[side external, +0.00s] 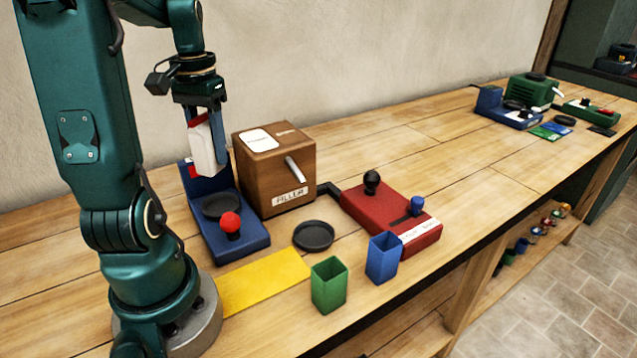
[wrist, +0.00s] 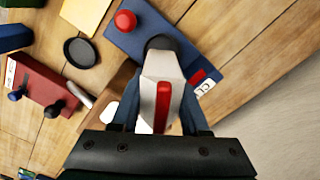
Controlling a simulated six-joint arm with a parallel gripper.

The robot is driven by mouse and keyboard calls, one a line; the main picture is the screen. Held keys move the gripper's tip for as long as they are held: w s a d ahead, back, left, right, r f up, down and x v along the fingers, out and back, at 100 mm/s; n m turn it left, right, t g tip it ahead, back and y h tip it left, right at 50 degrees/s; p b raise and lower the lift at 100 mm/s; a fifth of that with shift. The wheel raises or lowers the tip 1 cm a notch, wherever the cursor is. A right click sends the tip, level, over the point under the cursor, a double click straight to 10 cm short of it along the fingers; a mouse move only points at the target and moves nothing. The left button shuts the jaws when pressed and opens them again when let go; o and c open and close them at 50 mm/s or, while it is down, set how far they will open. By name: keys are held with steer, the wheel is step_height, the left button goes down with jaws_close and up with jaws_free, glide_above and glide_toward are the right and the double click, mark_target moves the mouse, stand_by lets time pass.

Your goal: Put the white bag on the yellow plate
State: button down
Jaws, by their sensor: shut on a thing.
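My gripper (side external: 206,117) is shut on a white bag (side external: 204,152) with a red stripe along it. The bag hangs roughly upright in the air above the blue machine with the black dish. In the wrist view the bag (wrist: 156,82) sits between the fingers and hides part of that dish. The yellow plate (side external: 262,282) is a flat rectangle on the bench in front of the blue machine. A part of it shows at the top of the wrist view (wrist: 86,14).
The blue machine (side external: 251,240) has a red knob (side external: 230,222). A wooden filler box (side external: 270,175) stands close to the bag. A black dish (side external: 313,236), green bin (side external: 328,286), blue bin (side external: 383,258) and red device (side external: 385,212) stand near the yellow plate.

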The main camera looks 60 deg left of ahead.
mark_target(212, 172)
steer(key=d+m, duration=0.2)
steer(key=s+d+m, duration=0.1)
steer(key=d+m, duration=0.1)
steer(key=d+f+m, duration=0.1)
steer(key=d+m, duration=0.1)
steer(key=shift+s+d+f+m, duration=0.1)
steer(key=shift+s+d+m, duration=0.15)
steer(key=shift+s+m, duration=0.05)
steer(key=shift+d, duration=0.55)
steer(key=w+d+f, duration=0.2)
steer(key=d, duration=0.1)
steer(key=w+d+f, duration=0.2)
steer(key=d, duration=0.1)
steer(key=w+d+f, duration=0.2)
steer(key=d, duration=0.1)
steer(key=shift+d+f, duration=0.3)
steer(key=shift+f, duration=0.1)
steer(key=shift+w+f, duration=0.1)
steer(key=shift+f, duration=1.95)
steer(key=shift+c, duration=2.1)
jaws_free()
steer(key=shift+f, duration=0.15)
